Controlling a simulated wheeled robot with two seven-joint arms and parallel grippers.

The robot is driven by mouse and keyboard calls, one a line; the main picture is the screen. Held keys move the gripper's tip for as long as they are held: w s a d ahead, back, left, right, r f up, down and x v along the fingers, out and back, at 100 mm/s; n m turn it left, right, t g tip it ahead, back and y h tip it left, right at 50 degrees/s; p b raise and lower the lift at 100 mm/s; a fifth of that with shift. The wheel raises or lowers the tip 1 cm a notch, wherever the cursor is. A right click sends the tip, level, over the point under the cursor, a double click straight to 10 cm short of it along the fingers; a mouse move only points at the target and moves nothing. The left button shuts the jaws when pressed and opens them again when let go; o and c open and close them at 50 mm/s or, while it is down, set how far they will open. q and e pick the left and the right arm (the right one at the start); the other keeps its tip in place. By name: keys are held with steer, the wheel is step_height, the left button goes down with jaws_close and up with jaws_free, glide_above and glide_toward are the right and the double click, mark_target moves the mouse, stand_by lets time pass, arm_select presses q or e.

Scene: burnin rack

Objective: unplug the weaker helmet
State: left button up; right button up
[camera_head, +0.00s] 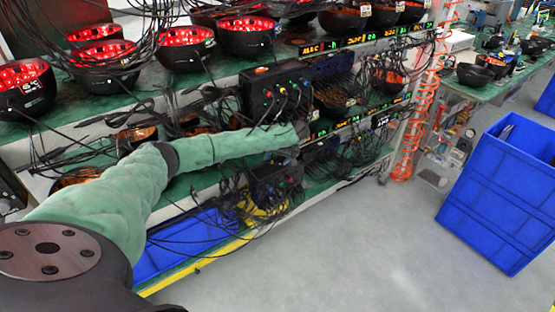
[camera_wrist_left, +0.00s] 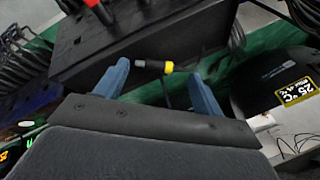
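Several black helmets stand on the rack. Some glow bright red on the upper shelf, such as one helmet (camera_head: 188,50); others look dimmer and orange, such as one helmet (camera_head: 343,20). I cannot tell which is the weaker one. My left gripper (camera_head: 306,129) is beside a black power box (camera_head: 262,88) with coloured plugs, its fingers hard to see there. In the left wrist view the left gripper (camera_wrist_left: 160,82) has its two blue fingers apart. A plug with a yellow band (camera_wrist_left: 168,67) and a cable show between them, apparently untouched. My right gripper is out of view.
A dark helmet (camera_wrist_left: 275,78) with a yellow temperature label is right of the fingers in the wrist view. Loose black cables hang along the shelves. A second plug box (camera_head: 275,182) is lower down. Blue crates (camera_head: 505,190) stand right; the grey floor between is clear.

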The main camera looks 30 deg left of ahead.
arm_select(q)
steer(key=shift+d+f, duration=0.1)
steer(key=shift+d, duration=0.05)
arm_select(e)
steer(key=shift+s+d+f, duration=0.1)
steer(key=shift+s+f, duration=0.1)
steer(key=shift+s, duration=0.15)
arm_select(q)
steer(key=shift+d, duration=0.15)
steer(key=b+v, duration=0.2)
steer(key=v, duration=0.3)
steer(key=shift+r, duration=0.4)
steer(key=shift+b+v, duration=0.4)
steer(key=shift+v, duration=0.65)
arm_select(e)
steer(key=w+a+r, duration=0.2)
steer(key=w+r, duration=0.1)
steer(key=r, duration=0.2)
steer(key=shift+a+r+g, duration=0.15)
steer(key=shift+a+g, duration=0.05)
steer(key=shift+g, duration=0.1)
